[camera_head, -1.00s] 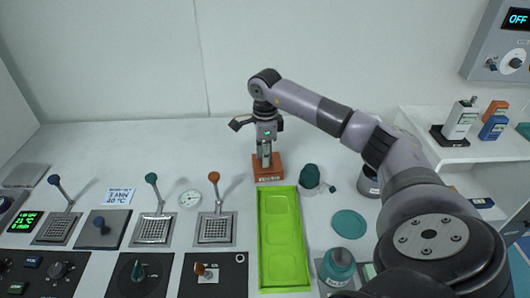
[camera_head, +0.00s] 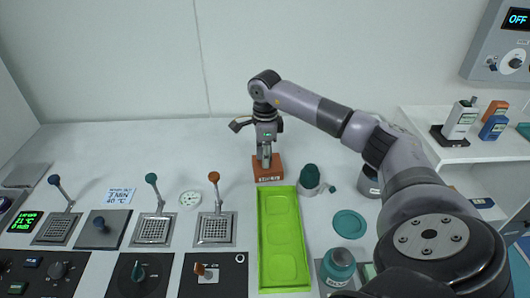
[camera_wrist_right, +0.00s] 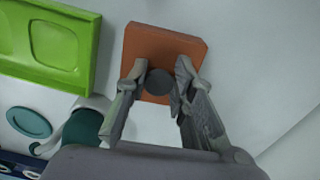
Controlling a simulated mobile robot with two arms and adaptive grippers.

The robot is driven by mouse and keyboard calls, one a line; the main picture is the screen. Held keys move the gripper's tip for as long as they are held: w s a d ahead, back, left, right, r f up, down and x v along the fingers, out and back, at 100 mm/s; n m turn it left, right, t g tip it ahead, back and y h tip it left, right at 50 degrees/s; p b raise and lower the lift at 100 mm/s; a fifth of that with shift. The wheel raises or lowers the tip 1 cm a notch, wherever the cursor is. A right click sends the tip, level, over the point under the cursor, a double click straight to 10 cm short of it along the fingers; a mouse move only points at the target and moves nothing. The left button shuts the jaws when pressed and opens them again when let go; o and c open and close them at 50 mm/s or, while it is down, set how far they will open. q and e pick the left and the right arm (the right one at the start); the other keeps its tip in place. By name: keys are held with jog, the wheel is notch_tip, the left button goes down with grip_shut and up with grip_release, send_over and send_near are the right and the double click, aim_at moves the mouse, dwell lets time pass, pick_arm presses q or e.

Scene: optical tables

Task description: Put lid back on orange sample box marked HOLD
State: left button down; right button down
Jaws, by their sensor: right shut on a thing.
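The orange sample box (camera_head: 268,173) stands on the table near the back wall, behind the green tray. A small label shows on its front, too small to read. My right gripper (camera_head: 265,161) points straight down over it. In the right wrist view, my gripper (camera_wrist_right: 157,80) is shut on the dark round knob (camera_wrist_right: 158,82) of the orange lid (camera_wrist_right: 165,46). The lid looks level and lined up over the box. I cannot tell whether it is fully seated, and the knob is mostly hidden in the head view. My left gripper is not in view.
The bright green tray (camera_head: 262,240) lies just in front of the box. Lever plates (camera_head: 215,229) fill the left. Table left of the box is clear.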

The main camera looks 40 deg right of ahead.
dwell(0.3)
jog(key=c, duration=1.3)
grip_release()
jog(key=o, duration=0.5)
jog(key=shift+r, duration=0.1)
jog(key=shift+r+p, duration=2.65)
jog(key=shift+r, duration=0.8)
jog(key=shift+c, duration=0.4)
